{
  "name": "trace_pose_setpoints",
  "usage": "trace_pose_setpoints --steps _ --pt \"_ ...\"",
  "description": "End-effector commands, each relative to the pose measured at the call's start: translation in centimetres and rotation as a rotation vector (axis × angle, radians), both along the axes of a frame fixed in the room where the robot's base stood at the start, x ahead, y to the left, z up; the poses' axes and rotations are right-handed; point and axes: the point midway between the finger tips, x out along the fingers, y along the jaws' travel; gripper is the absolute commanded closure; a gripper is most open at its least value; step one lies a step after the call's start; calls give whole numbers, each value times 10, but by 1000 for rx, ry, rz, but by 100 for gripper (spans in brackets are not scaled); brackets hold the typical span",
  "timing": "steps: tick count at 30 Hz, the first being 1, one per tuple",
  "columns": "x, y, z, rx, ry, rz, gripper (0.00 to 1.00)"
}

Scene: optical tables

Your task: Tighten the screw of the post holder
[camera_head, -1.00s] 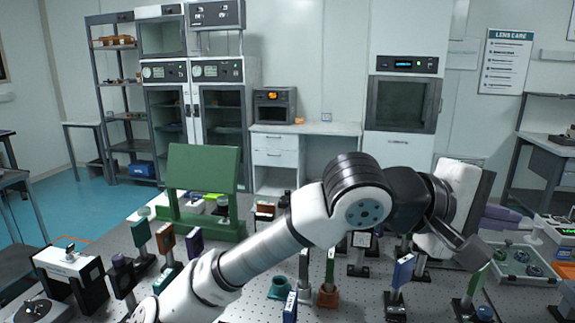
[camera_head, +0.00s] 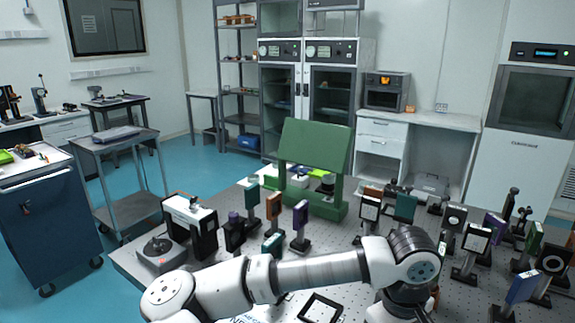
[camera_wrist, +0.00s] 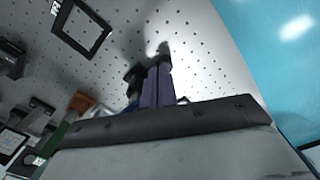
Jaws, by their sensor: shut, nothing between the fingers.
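The optical table (camera_head: 225,265) carries several post-mounted plates, and I cannot tell which post holder has the task's screw; no screw is clear. In the wrist view, an orange-based mount with a green plate (camera_wrist: 62,130) stands left of my gripper. My gripper (camera_wrist: 163,62) shows in the wrist view with its purplish fingers together, empty, above the perforated tabletop. A dark shape by the fingertips is unclear. In the head view my arm bends down at the lower right, and the gripper is out of sight.
A flat black square frame (camera_head: 320,307) lies on the table and shows in the wrist view (camera_wrist: 81,28). A green stand (camera_head: 315,150) rises at the table's back. A black-and-white device (camera_head: 190,225) stands at the left end. Blue floor (camera_wrist: 285,50) lies beyond the table edge.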

Motion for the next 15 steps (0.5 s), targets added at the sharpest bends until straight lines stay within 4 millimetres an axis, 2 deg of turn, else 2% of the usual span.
trace_pose_setpoints --steps 3,8,15 --pt "1 7 -5 29 4 8 100" --pt "0 8 -14 33 6 9 100" --pt "0 7 -40 31 6 8 100"
